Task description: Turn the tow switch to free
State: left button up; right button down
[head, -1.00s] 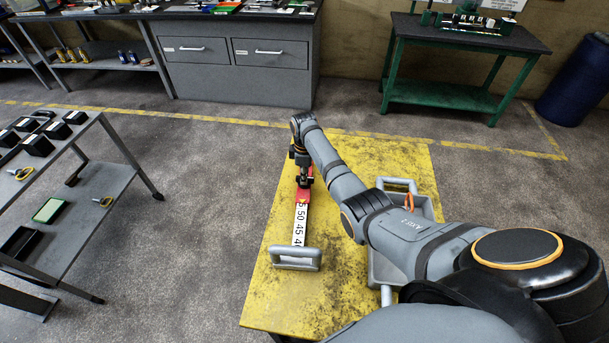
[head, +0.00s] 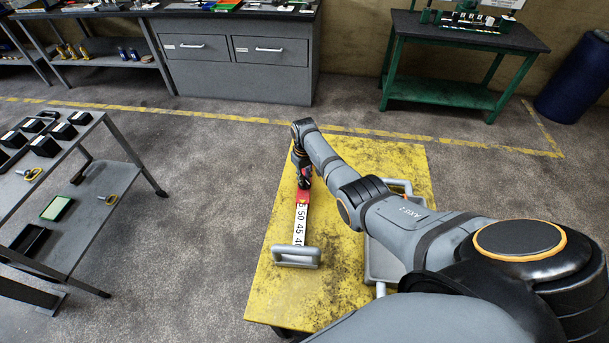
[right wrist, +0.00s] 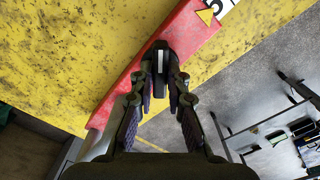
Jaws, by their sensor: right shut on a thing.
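A red and white bar-like tool (head: 300,222) with black scale numbers and a grey loop handle (head: 295,257) lies on the yellow tabletop (head: 335,285). My right gripper (head: 303,182) points down at its red far part. In the right wrist view, the red body (right wrist: 205,30) runs diagonally under my right gripper (right wrist: 160,76). Its fingers are shut on a small black switch with a pale top strip (right wrist: 160,58), which stands on the red body. The fingers hide the switch's lower sides, and its marked positions cannot be read. My left gripper is not in view.
A grey handled tray (head: 382,272) is on the tabletop's right, mostly behind my right arm. A grey shelf trolley (head: 95,215) with black boxes stands at the left. A drawer bench (head: 235,65) and a green table (head: 445,92) stand at the back. The floor between is clear.

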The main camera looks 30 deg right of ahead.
jog(key=m+p, duration=0.1)
jog(key=m, duration=0.3)
jog(key=shift+w+r, duration=0.1)
jog(key=shift+w, duration=0.05)
jog(key=shift+m, duration=1.8)
jog(key=c, duration=1.3)
grip_release()
notch_tip(320, 180, up, 12)
jog(key=shift+f, duration=0.1)
